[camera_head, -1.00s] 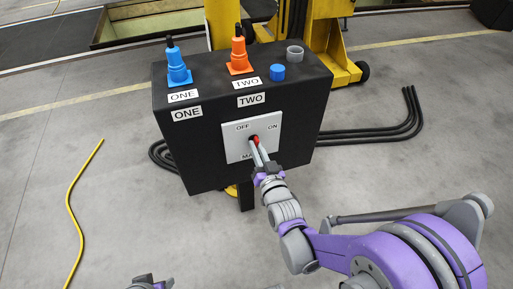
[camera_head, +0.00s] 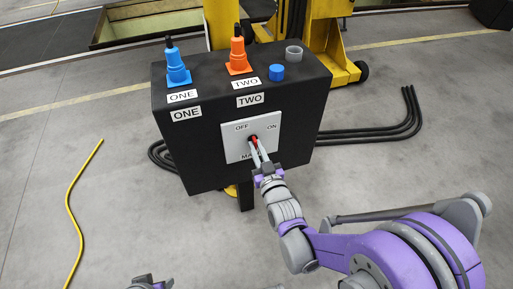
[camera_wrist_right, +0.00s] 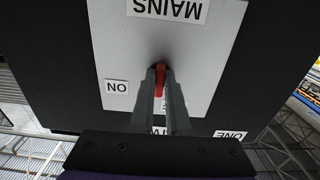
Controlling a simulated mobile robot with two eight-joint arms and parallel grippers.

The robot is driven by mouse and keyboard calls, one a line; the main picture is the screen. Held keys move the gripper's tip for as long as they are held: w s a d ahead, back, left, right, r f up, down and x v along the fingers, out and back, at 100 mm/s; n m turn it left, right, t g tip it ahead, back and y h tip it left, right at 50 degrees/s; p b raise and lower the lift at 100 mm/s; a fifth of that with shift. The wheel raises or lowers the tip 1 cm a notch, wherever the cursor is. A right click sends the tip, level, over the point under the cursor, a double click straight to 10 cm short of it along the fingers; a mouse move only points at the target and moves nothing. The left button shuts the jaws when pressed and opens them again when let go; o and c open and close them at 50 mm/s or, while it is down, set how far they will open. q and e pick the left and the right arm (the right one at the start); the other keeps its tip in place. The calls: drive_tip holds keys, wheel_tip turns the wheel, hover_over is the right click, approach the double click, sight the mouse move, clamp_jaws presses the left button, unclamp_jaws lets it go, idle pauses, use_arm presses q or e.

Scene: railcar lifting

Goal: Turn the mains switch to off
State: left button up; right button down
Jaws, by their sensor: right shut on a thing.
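The mains switch is a red handle (camera_head: 254,139) on a white plate (camera_head: 236,150) on the front of a black box. The plate reads OFF at upper left and ON at upper right; the handle shows between these labels, its exact angle partly hidden by the fingers. My right gripper (camera_head: 257,150) is shut on the handle from the front. In the right wrist view, the red handle (camera_wrist_right: 160,80) sits between the two grey fingers (camera_wrist_right: 160,92), with the plate behind. A small part of my left gripper (camera_head: 150,283) shows at the bottom edge; its fingers cannot be made out.
On the black box (camera_head: 200,150) stand a blue plug (camera_head: 177,68), an orange plug (camera_head: 238,57), a blue cap (camera_head: 277,72) and a grey socket (camera_head: 294,55). Black cables (camera_head: 385,133) run right. A yellow cable (camera_head: 72,205) lies on clear floor at left.

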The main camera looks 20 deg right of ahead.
drive_tip(key=c, duration=0.9)
unclamp_jaws()
drive_tip(key=shift+s, duration=0.1)
drive_tip(key=s, duration=1)
drive_tip(key=shift+s+d, duration=0.2)
drive_tip(key=shift+s, duration=0.15)
